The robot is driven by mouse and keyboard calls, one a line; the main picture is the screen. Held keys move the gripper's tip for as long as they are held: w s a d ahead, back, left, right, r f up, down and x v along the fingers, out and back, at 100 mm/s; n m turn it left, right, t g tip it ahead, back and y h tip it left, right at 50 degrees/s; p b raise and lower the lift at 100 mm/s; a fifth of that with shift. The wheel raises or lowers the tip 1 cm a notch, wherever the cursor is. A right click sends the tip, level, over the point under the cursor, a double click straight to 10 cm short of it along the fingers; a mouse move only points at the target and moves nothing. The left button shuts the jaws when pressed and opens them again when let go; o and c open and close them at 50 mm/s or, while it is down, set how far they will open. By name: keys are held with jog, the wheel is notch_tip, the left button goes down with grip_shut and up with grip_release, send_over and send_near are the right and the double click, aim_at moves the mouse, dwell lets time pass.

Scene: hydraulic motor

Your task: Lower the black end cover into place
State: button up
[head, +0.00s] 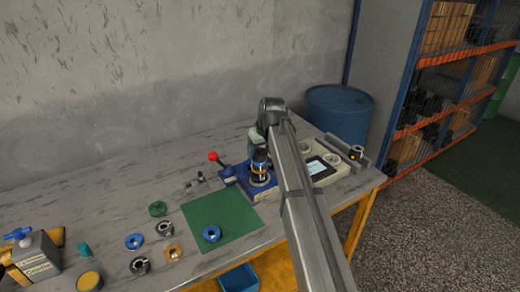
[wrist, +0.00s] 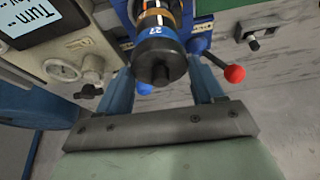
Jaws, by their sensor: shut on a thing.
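The black end cover (wrist: 160,66) is a dark round piece with a short stub, between the blue fingers of my gripper (wrist: 162,80) in the wrist view. My gripper (head: 259,147) is shut on it. Beyond it in line are a blue ring marked with white digits (wrist: 160,33) and an orange band (wrist: 156,17). In the head view the upright motor stack (head: 260,166) stands on the blue fixture (head: 236,180), under my gripper. The cover looks lined up with the stack. I cannot tell whether a gap is left between them.
A red-knobbed lever (head: 213,157) stands left of the stack; it also shows in the wrist view (wrist: 235,74). A panel with a screen (head: 320,168) is at right. A green mat (head: 222,225) holds a blue ring (head: 211,234). Several loose rings lie left of the mat.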

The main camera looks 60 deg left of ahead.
jog(key=shift+f, duration=0.55)
dwell(2.6)
jog(key=o, duration=1.4)
jog(key=shift+c, duration=0.2)
jog(key=shift+o, duration=0.3)
jog(key=shift+r, duration=0.1)
jog(key=shift+r, duration=2.3)
jog(key=shift+w, duration=0.1)
